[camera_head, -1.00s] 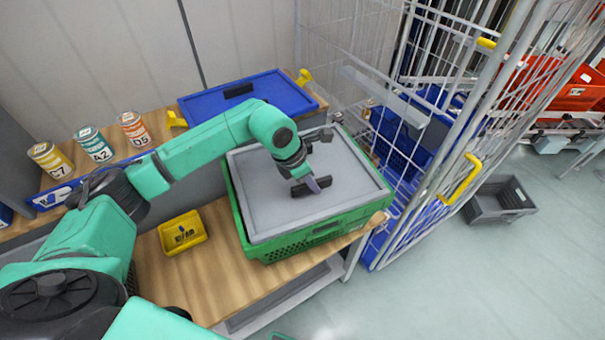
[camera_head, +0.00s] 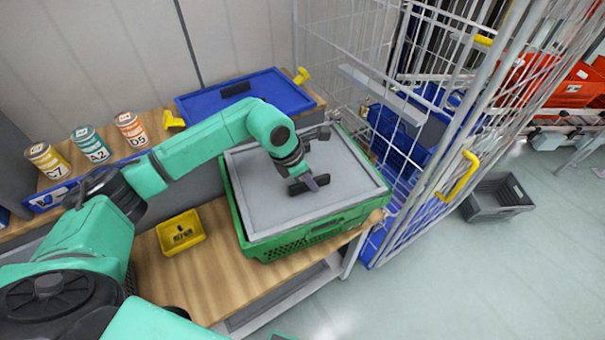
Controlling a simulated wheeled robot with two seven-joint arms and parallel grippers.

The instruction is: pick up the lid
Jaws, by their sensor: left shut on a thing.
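A grey lid (camera_head: 270,205) lies over a green crate (camera_head: 305,240) on the wooden bench, with a dark handle (camera_head: 318,184) near its middle. My left gripper (camera_head: 307,184) comes down from above and is shut on the lid's handle. The lid sits at the crate's top; whether it is slightly lifted I cannot tell. The gripper hides part of the handle. My right gripper is not in view.
A blue lid (camera_head: 245,97) with a dark handle lies behind the crate. A yellow tray (camera_head: 181,232) and several labelled cans (camera_head: 131,130) are left. A wire cage (camera_head: 425,150) stands close at right. A grey crate (camera_head: 497,197) is on the floor.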

